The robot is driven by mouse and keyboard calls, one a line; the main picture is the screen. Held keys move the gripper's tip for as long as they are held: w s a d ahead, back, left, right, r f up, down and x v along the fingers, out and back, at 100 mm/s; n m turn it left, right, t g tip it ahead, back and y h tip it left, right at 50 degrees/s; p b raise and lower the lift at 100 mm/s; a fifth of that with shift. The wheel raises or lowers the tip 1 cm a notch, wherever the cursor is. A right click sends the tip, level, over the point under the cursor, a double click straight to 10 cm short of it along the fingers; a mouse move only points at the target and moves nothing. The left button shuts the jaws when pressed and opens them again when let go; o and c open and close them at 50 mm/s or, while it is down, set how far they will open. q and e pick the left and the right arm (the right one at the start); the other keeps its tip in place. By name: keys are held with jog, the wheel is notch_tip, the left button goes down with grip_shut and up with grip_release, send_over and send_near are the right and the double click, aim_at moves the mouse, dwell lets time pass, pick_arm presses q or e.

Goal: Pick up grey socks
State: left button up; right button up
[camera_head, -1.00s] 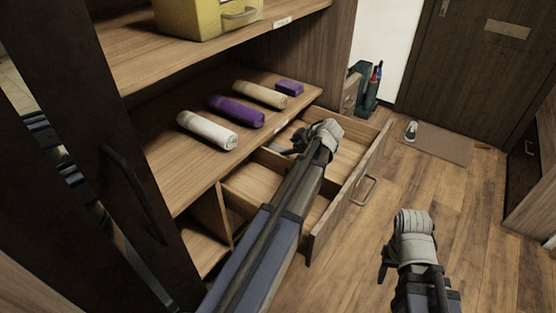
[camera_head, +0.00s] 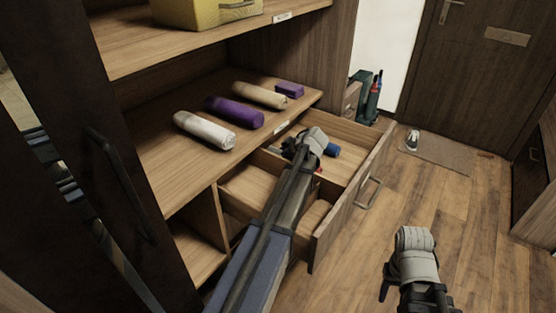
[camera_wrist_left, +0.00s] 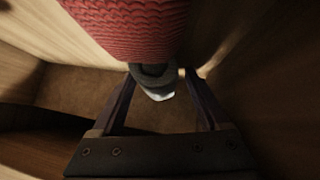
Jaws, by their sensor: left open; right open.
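In the head view my left gripper reaches into the open drawer (camera_head: 318,232); its fingers are mostly hidden behind my wrist. In the left wrist view the left gripper (camera_wrist_left: 160,84) is open, fingers pointing into the drawer. A small dark grey item with a pale end (camera_wrist_left: 155,82), perhaps the grey socks, shows between or just beyond the fingertips; contact cannot be told. A red knitted bundle (camera_wrist_left: 130,25) fills the top of that view, close to the camera and partly covering the grey item. My right gripper (camera_head: 386,280) is open and empty above the floor.
A blue roll (camera_head: 332,150) lies in the drawer. Rolled white (camera_head: 204,130), purple (camera_head: 234,111) and beige (camera_head: 261,95) towels and a purple box (camera_head: 290,89) rest on the shelf above. The drawer walls are close around my left gripper. Open floor lies right.

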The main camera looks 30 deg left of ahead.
pick_arm(q)
jog(key=c, duration=1)
jog(key=shift+w+d+r+p, duration=0.3)
jog(key=shift+w+r+p, duration=0.05)
jog(key=shift+r+p, duration=0.25)
jog(key=shift+w+d+r+p, duration=0.3)
jog(key=shift+r+p, duration=0.25)
jog(key=shift+w+d+r+p, duration=1)
jog(key=shift+w+d, duration=0.45)
jog(key=shift+w+d+r+p, duration=0.95)
jog(key=shift+w+d, duration=0.45)
jog(key=shift+w, duration=0.1)
jog(key=shift+w+d+r+p, duration=1)
jog(key=shift+w+d, duration=0.45)
